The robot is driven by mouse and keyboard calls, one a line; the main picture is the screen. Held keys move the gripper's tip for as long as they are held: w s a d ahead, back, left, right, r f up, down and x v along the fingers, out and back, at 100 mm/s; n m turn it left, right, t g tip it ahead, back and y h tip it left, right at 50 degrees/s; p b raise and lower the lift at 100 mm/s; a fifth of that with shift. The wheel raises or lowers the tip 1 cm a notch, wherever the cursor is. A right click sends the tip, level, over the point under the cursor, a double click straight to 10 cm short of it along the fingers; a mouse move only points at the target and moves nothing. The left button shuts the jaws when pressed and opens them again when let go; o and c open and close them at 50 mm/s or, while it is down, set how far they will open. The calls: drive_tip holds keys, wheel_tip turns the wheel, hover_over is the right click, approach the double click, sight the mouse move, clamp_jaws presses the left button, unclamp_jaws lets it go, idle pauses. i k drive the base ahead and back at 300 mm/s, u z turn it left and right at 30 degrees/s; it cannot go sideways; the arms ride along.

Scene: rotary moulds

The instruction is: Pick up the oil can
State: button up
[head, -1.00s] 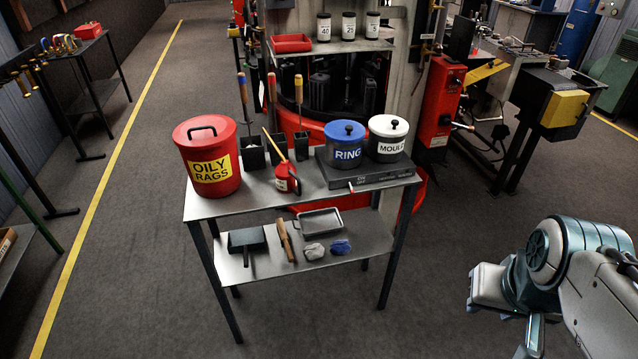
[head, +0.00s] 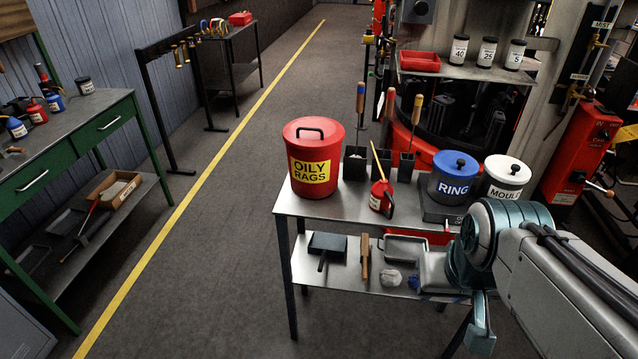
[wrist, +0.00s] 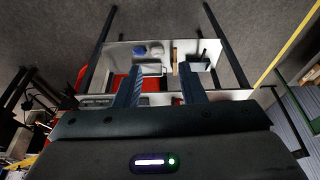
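The red oil can (head: 381,197), with a long yellow spout, stands upright on the top shelf of the metal cart (head: 345,207), right of the oily rags bin (head: 313,160). Two more cans, a blue one (head: 17,128) and a red one (head: 36,112), stand on the green bench at the left. My gripper (wrist: 159,72) shows in the wrist view with its two fingers apart and nothing between them. It is apart from the oil can. In the head view my arm hides the cart's right end. I cannot make out the oil can in the wrist view.
Tool holders (head: 355,163) with upright handles stand right behind the can. The blue RING pot (head: 453,179) and white MOULD pot (head: 506,177) stand to its right. The lower shelf holds a dustpan (head: 327,243), brush, tray and rags. Floor left of the cart is clear.

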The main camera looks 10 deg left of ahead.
sight(381, 193)
drive_tip(key=u, duration=0.65)
drive_tip(key=i, duration=0.85)
drive_tip(key=u, duration=0.3)
